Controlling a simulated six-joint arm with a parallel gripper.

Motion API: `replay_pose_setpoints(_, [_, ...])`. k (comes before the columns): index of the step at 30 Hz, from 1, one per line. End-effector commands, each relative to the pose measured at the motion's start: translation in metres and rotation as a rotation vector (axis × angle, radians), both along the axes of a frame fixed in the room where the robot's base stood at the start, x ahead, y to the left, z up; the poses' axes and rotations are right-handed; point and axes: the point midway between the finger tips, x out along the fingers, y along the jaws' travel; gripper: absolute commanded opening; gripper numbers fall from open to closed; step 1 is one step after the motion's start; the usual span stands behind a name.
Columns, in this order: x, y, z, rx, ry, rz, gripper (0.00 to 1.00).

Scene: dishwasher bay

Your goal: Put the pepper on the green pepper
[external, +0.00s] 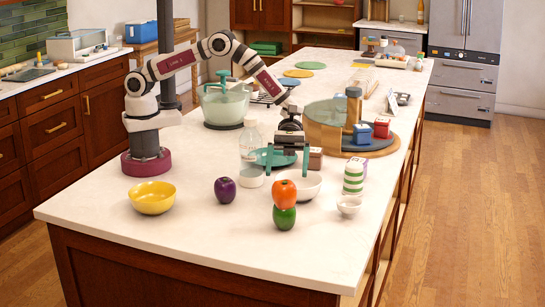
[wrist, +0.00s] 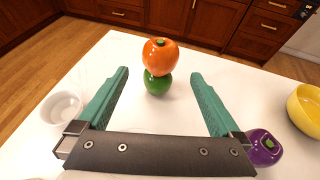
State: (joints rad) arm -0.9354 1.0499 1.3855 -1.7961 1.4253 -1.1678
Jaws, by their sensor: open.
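An orange pepper (external: 285,192) rests on top of a green pepper (external: 284,217) near the front edge of the counter. The wrist view also shows the orange pepper (wrist: 160,56) stacked above the green pepper (wrist: 157,83), touching it. The stack looks upright. My gripper (external: 287,168) is open, with nothing between its teal fingers. It is behind the stack and apart from it in the external view. In the wrist view the peppers show beyond and between the fingertips of my gripper (wrist: 160,76).
A purple vegetable (external: 225,190) and a yellow bowl (external: 152,198) stand left. A white bowl (external: 308,188) sits just behind the stack, a small white bowl (external: 349,205) to the right. A clear bottle (external: 250,155) and striped green-white object (external: 353,178) stand nearby. The front counter is clear.

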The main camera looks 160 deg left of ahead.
Motion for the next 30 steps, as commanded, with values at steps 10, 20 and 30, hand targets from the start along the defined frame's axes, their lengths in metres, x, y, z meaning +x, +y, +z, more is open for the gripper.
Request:
replay_pose_setpoints(10, [-0.018,0.002,0.014,0.023,0.001,-0.033,1.0])
replay_pose_setpoints(20, [-0.157,-0.258,0.116,0.911,-0.211,-1.402,1.0])
replay_pose_setpoints(30, [-0.333,-0.252,0.116,1.507,-0.626,-2.672,1.0])
